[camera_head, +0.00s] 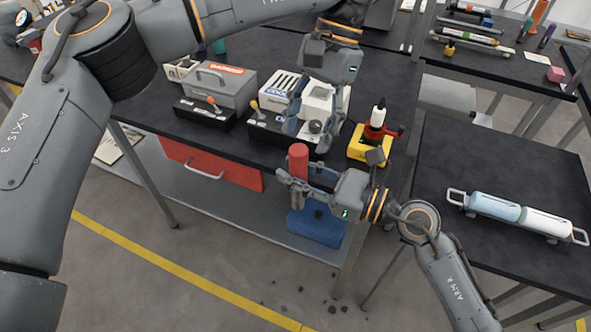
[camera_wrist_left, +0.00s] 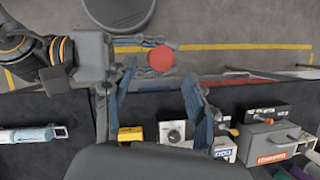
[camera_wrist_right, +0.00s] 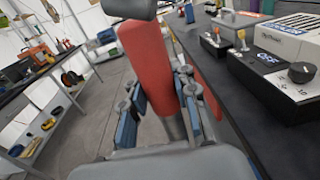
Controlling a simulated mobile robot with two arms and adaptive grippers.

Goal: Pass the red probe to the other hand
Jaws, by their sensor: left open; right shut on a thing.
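The red probe (camera_head: 298,158) stands roughly upright in my right gripper (camera_head: 293,181), in front of the bench edge. My right gripper is shut on its lower part; the red upper part shows above the fingers. The probe fills the middle of the right wrist view (camera_wrist_right: 146,66). My left gripper (camera_head: 308,133) is open and empty, pointing down above and slightly behind the probe's top. In the left wrist view, the round red top of the probe (camera_wrist_left: 161,58) appears near the gap between the open fingertips (camera_wrist_left: 157,76), apart from them.
Behind the probe, the dark bench holds a grey case (camera_head: 222,85), a hot plate with a knob (camera_wrist_right: 300,73) and a yellow stand (camera_head: 358,147). A red drawer (camera_head: 213,163) hangs below. A right-hand table (camera_head: 500,260) carries blue and white cylinders.

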